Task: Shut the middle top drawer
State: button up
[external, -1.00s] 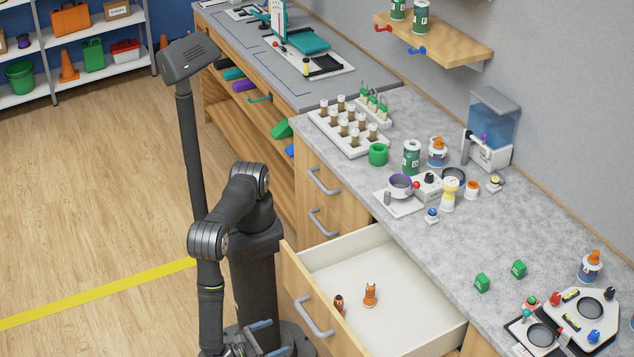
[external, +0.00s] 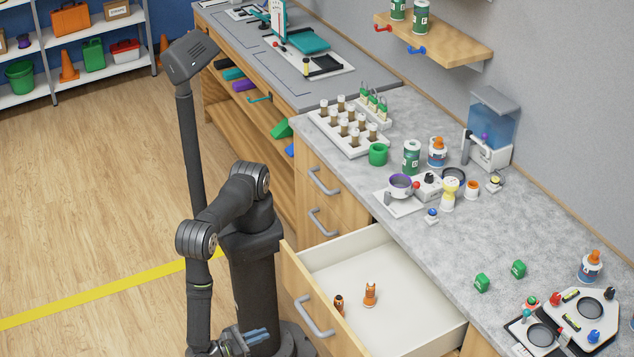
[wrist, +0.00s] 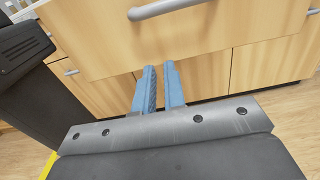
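The open drawer (external: 295,293) is pulled well out from under the grey counter and its pale inside shows. Its wooden front also fills the top of the wrist view (wrist: 110,45). The drawer's grey bar handle (external: 316,319) shows at the top of the wrist view (wrist: 168,8). Two small orange-brown items (external: 370,294) stand inside it. My gripper (external: 262,333) is low, left of the drawer front in the external view. In the wrist view its blue fingers (wrist: 160,68) are close together with a narrow gap and nothing between them. I see no contact with the drawer or handle.
Closed drawers with grey handles (external: 323,182) lie left of the open one in the same cabinet. The counter (external: 440,258) carries bottles, a vial rack (external: 345,130) and small devices. The wooden floor (external: 100,220) beside my arm is clear.

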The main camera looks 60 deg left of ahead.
aim_at(295, 285)
jog(key=a, duration=0.4)
jog(key=w+a, duration=0.1)
jog(key=a, duration=0.4)
jog(key=w+a, duration=0.1)
jog(key=a, duration=0.3)
jog(key=shift+w+a, duration=0.25)
jog(key=shift+a, duration=0.15)
grip_shut()
jog(key=w, duration=1.3)
jog(key=shift+w, duration=0.4)
jog(key=shift+w, duration=0.1)
jog(key=w, duration=3.4)
jog(key=shift+w+a, duration=0.1)
jog(key=shift+w, duration=0.75)
jog(key=s, duration=1.4)
jog(key=shift+s, duration=0.35)
jog(key=shift+w, duration=0.15)
